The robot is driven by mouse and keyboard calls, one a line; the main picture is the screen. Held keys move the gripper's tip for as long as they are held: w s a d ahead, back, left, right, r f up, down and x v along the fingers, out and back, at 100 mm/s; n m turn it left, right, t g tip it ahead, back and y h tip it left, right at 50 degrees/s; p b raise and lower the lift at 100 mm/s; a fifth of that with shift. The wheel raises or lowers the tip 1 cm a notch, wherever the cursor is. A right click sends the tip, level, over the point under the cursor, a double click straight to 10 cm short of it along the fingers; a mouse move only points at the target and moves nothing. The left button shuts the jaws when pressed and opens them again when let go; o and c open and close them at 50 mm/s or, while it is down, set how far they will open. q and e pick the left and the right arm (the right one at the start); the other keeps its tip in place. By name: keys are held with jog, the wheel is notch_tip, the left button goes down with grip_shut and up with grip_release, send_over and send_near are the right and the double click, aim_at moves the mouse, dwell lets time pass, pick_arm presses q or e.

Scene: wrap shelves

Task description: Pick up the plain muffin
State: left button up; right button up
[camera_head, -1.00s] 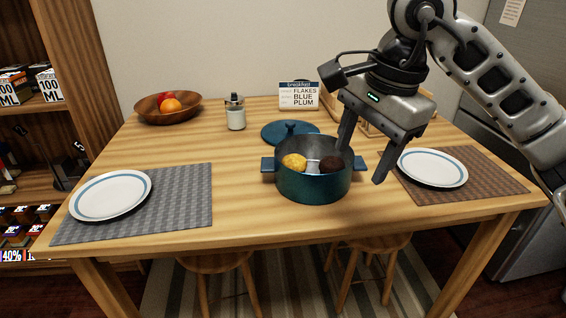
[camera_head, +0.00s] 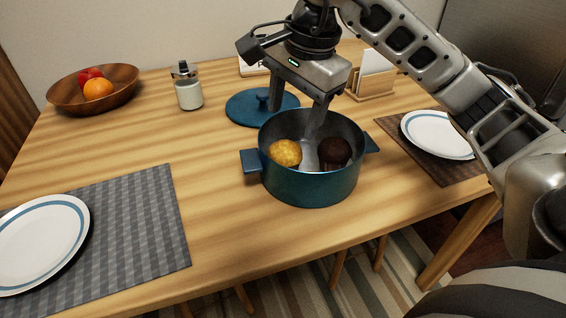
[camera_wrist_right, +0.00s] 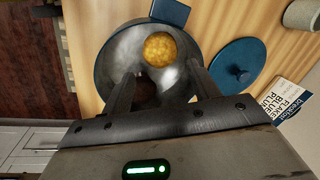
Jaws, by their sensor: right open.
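The plain muffin (camera_head: 285,153), golden yellow, sits inside the blue pot (camera_head: 310,188) on its left side. It also shows in the right wrist view (camera_wrist_right: 168,50). A dark chocolate muffin (camera_head: 334,152) sits beside it on the right; in the wrist view it is partly hidden between my fingers. My right gripper (camera_head: 298,122) is open and empty, pointing down over the back of the pot. In the wrist view its fingertips (camera_wrist_right: 160,76) lie over the pot, the plain muffin beyond them. My left gripper is not in view.
The pot's lid (camera_head: 248,108) lies on the table behind the pot. A glass jar (camera_head: 188,92) and a fruit bowl (camera_head: 70,98) stand at the back left. Plates on placemats lie at left (camera_head: 40,240) and right (camera_head: 436,134). The table left of the pot is clear.

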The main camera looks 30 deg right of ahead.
aim_at(288, 146)
jog(key=x, duration=0.4)
jog(key=b+x, duration=0.1)
jog(key=x, duration=0.4)
jog(key=shift+s+d, duration=0.1)
jog(key=shift+d, duration=0.2)
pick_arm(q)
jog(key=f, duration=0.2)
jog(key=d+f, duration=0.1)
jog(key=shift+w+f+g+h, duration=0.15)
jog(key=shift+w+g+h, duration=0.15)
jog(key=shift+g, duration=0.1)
pick_arm(e)
jog(key=shift+c, duration=0.2)
jog(key=c, duration=0.6)
